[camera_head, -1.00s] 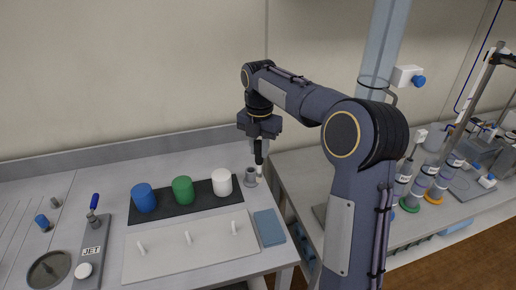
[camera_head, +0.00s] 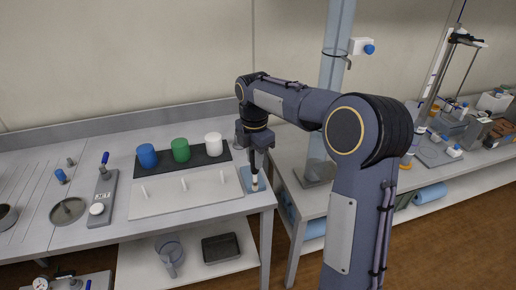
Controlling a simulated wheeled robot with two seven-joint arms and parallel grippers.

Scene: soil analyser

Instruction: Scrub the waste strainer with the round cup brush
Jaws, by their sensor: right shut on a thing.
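My right gripper (camera_head: 257,152) is shut on a slim upright tool, which I take to be the round cup brush (camera_head: 254,187). Its dark upper part is between the fingers and its pale lower end points down. The brush is over the blue pad (camera_head: 246,172) at the right end of the bench; whether it touches the pad I cannot tell. A round grey dish set in the bench at left, perhaps the waste strainer (camera_head: 68,211), is far from the gripper. My left gripper is not in view.
Blue (camera_head: 147,156), green (camera_head: 180,150) and white (camera_head: 213,144) cups stand on a dark mat at the back. A white board (camera_head: 200,198) with small white pegs lies in front. A grey JET plate (camera_head: 103,198) is beside the dish. The bench's right edge is close to the brush.

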